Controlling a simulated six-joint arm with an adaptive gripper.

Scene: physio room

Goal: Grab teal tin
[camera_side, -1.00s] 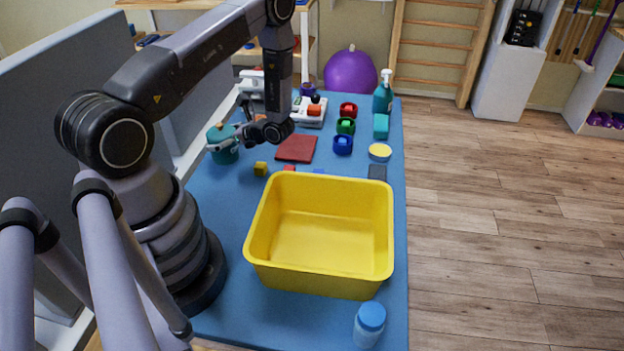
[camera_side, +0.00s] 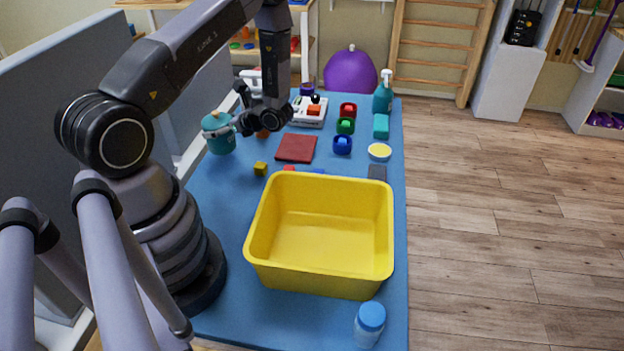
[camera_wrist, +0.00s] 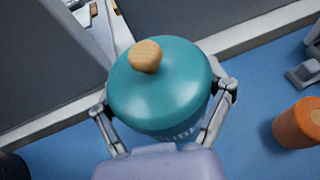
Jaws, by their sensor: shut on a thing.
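The teal tin (camera_side: 219,139) has a rounded lid with a wooden knob. It is at the left side of the blue table in the side view, and it fills the middle of the wrist view (camera_wrist: 160,85). My gripper (camera_side: 232,125) is shut on the tin, with one finger on each side of its body in the wrist view. The tin looks upright, perhaps slightly raised. Its underside and the gap to the table cannot be made out.
A large yellow bin (camera_side: 320,240) stands on the blue table (camera_side: 225,210) toward the near side. An orange cylinder (camera_wrist: 298,124) stands beside the tin. A grey panel (camera_side: 60,120) borders the left. Small coloured cups and a dark red cloth (camera_side: 296,148) lie beyond the bin.

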